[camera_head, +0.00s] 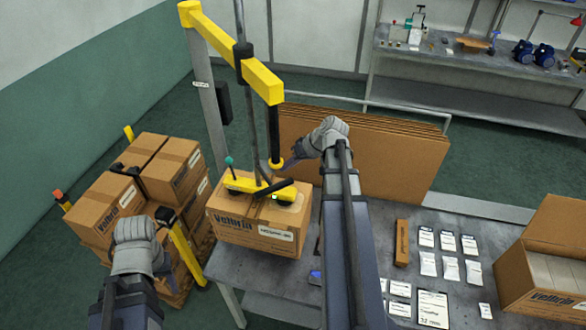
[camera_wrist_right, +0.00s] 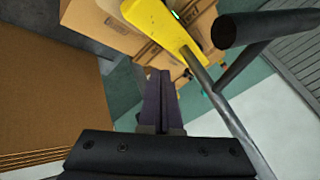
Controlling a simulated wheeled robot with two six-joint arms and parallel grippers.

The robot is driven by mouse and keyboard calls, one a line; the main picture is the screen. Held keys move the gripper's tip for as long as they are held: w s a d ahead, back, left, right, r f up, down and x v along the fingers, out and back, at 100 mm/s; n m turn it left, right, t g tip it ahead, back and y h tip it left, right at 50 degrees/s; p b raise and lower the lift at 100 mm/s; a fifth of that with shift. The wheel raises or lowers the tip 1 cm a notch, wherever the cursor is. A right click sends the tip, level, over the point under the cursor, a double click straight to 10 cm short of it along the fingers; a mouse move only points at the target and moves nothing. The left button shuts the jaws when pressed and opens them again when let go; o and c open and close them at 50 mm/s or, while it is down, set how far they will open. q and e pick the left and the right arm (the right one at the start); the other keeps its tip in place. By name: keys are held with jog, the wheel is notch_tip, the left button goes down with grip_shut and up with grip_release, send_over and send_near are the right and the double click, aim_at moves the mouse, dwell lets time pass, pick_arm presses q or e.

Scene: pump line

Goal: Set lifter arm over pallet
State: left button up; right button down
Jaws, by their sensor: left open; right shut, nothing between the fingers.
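The yellow lifter arm (camera_head: 222,45) runs from its grey post (camera_head: 206,105) toward the right. Its dark end tube (camera_head: 274,130) hangs over the table side, not over the pallet. The yellow suction head (camera_head: 250,186) rests on top of a carton (camera_head: 250,232) at the table's left edge. The pallet (camera_head: 178,294), stacked with cartons (camera_head: 174,168), stands at left. My right gripper (camera_head: 278,166) is shut and empty beside the lower end of the tube; its fingers show in the right wrist view (camera_wrist_right: 158,102). My left gripper (camera_head: 137,243) is open in front of the pallet stack.
Flat cardboard sheets (camera_head: 360,150) stand behind the table (camera_head: 450,215). Yellow corner posts (camera_head: 187,252) edge the pallet. A workbench (camera_head: 480,70) stands at the back.

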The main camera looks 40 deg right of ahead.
jog(key=a+f, duration=0.1)
jog(key=w+a+f+b, duration=0.2)
jog(key=a, duration=0.1)
jog(key=shift+w, duration=0.25)
pick_arm(q)
jog(key=shift+f, duration=1.45)
pick_arm(e)
jog(key=shift+w+a, duration=0.2)
jog(key=shift+a, duration=0.4)
